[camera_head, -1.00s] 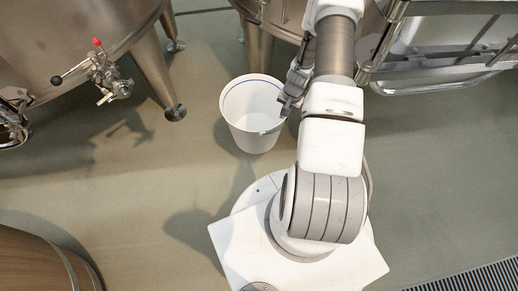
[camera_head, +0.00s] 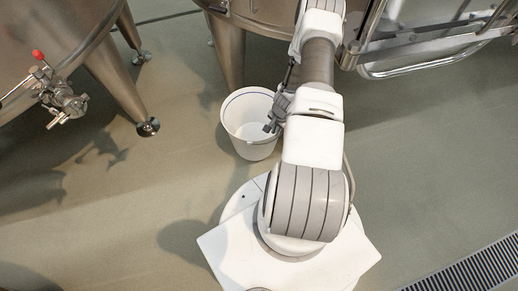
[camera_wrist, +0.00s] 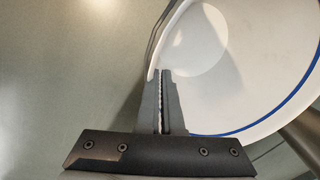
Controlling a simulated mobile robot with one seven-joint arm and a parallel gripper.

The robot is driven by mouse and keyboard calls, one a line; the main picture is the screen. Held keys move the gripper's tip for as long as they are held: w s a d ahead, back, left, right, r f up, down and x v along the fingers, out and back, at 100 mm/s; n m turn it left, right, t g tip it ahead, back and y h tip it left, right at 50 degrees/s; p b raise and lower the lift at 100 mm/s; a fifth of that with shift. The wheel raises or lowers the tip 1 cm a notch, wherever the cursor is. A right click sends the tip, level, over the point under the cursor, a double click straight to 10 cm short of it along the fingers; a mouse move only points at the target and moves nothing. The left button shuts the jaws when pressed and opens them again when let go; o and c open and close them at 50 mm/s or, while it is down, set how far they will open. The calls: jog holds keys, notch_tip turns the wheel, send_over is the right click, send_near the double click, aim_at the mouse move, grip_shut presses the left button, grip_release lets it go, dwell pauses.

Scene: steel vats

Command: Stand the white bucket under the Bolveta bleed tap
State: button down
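The white bucket (camera_head: 246,112) has a blue line near its rim and is upright, open at the top and seemingly empty. It stands out in front of my base; I cannot tell whether it touches the floor. My gripper (camera_head: 273,122) is at its right side. In the wrist view the fingers (camera_wrist: 163,78) are nearly together with the rim of the bucket (camera_wrist: 250,55) pinched between them. A steel tap (camera_head: 62,98) with a red knob sits on the left vat, well left of the bucket. No name shows on it.
The left steel vat (camera_head: 50,25) stands on splayed legs; one foot (camera_head: 148,127) is between tap and bucket. Another vat's leg (camera_head: 228,55) is just behind the bucket. A metal frame (camera_head: 425,55) is at the upper right. The floor left of the bucket is clear.

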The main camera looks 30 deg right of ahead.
jog(key=b, duration=0.2)
send_over(261, 148)
notch_tip(261, 148, down, 4)
jog(key=shift+s+r, duration=0.1)
notch_tip(261, 148, down, 4)
jog(key=shift+f+b, duration=0.1)
jog(key=shift+b, duration=0.8)
jog(key=c, duration=1.5)
grip_release()
jog(key=shift+f, duration=0.1)
jog(key=o, duration=0.4)
